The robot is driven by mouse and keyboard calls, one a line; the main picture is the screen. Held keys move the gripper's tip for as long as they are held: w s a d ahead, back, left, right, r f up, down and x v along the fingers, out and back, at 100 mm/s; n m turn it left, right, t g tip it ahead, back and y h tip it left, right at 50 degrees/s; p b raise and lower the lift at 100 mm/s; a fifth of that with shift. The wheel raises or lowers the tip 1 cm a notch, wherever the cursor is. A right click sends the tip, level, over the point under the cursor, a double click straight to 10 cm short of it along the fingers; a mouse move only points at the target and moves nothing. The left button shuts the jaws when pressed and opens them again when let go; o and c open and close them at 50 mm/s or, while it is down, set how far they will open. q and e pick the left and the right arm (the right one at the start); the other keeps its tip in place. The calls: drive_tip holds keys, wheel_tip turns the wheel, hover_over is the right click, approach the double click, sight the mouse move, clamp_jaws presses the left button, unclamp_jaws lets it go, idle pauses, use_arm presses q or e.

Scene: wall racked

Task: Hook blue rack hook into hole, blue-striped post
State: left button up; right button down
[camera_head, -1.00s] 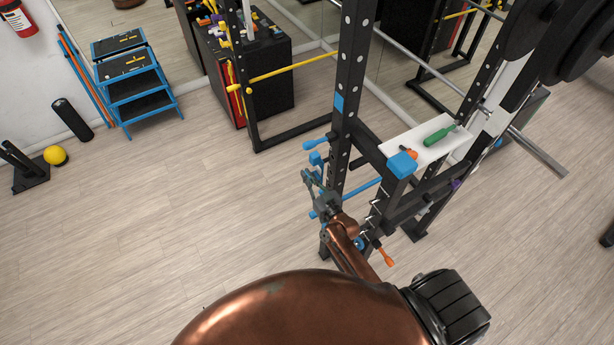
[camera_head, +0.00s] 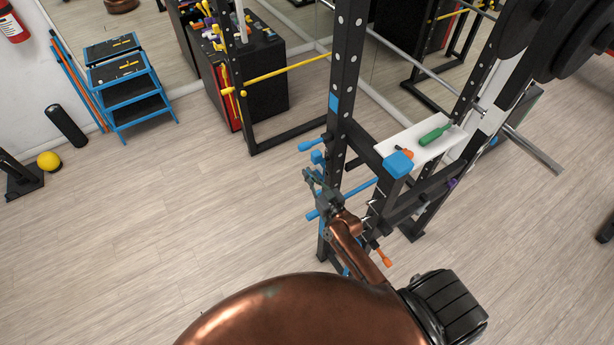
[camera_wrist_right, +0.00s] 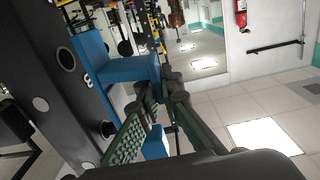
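The blue rack hook (camera_wrist_right: 130,68) is in the right wrist view, its flat plate close against the dark perforated post (camera_wrist_right: 62,60). I cannot tell whether its peg is in a hole. My right gripper (camera_wrist_right: 168,88) has its fingertips together at the hook's outer end and appears shut on it. In the head view my right gripper (camera_head: 310,176) is beside the post with the blue stripe (camera_head: 333,102). The hook (camera_head: 318,157) shows small just above the fingers, partly hidden. My left gripper is not in view.
A blue-ended peg (camera_head: 312,145) is just above the hook, and a blue bar (camera_head: 360,188) crosses below. A white shelf (camera_head: 416,150) with a green-handled tool (camera_head: 434,135) is to the right. Blue steps (camera_head: 125,80) stand far left.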

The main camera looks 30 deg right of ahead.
drive_tip(key=shift+d+r, duration=0.15)
drive_tip(key=shift+d, duration=0.1)
drive_tip(key=shift+w+d, duration=0.1)
drive_tip(key=shift+d, duration=0.25)
drive_tip(key=shift+d+b, duration=0.3)
drive_tip(key=shift+d, duration=0.35)
drive_tip(key=shift+d, duration=0.1)
drive_tip(key=c, duration=2.1)
unclamp_jaws()
drive_tip(key=shift+s+f, duration=0.2)
drive_tip(key=shift+f, duration=0.05)
drive_tip(key=s, duration=0.7)
drive_tip(key=shift+d+f, duration=0.15)
drive_tip(key=shift+d, duration=0.2)
